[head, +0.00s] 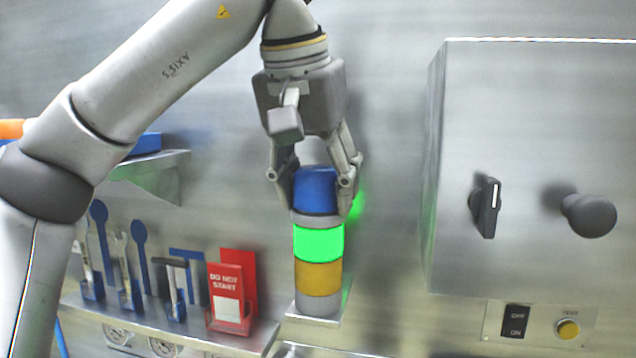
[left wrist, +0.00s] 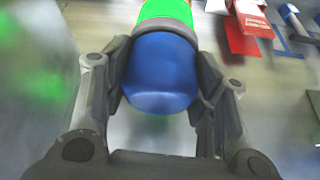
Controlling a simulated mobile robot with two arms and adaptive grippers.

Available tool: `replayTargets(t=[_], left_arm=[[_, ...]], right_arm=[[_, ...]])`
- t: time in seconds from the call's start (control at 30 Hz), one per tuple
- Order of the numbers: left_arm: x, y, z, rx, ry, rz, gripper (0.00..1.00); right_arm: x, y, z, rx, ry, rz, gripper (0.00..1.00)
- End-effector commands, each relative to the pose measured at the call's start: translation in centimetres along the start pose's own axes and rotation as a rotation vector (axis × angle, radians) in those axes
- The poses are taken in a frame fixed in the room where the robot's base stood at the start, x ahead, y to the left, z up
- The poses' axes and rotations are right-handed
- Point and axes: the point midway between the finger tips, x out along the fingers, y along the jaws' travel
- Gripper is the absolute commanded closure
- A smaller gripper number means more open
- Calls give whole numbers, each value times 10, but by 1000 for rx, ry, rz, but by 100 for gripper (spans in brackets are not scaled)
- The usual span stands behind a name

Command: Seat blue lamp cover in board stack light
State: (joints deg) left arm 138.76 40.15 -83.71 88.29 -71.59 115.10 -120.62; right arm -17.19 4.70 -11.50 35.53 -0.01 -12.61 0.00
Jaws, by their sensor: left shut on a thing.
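The blue lamp cover (head: 315,188) sits at the top of the stack light, upright, against the grey ring above the lit green section. The stack light (head: 318,276) stands on a small bracket and has a green section over an amber one. My left gripper (head: 315,190) comes from above and is shut on the blue cover, one finger on each side. In the left wrist view the blue cover (left wrist: 160,75) fills the space between the fingers, with the green section (left wrist: 165,10) beyond it. Whether the cover is fully seated cannot be told. My right gripper is not in view.
A grey cabinet (head: 530,120) with a rotary handle (head: 486,207) and a black knob (head: 589,214) stands at the right. A shelf (head: 180,325) at the left holds tools and a red "do not start" tag holder (head: 228,290). A switch panel (head: 540,323) is at lower right.

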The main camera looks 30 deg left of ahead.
Motion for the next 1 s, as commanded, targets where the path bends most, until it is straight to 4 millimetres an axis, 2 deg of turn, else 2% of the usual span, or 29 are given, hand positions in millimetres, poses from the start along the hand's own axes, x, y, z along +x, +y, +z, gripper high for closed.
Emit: replayTargets(t=[0.03, 0.27, 0.37, 0.63, 0.67, 0.83, 1.0], left_arm=[[7, 0, 3, 5, -15, -6, 71], [13, 1, 5, 7, -22, -8, 71], [14, 1, 6, 8, -23, -10, 79], [15, 1, 7, 8, -23, -12, 79], [15, 1, 7, 8, -23, -12, 43], [14, 1, 6, 8, -22, -10, 22], [12, 1, 5, 6, -15, -7, 22]], right_arm=[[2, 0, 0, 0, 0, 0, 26], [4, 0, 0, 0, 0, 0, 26], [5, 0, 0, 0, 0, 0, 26], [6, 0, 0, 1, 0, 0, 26], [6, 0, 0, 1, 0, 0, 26], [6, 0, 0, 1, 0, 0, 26], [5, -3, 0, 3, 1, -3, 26]])
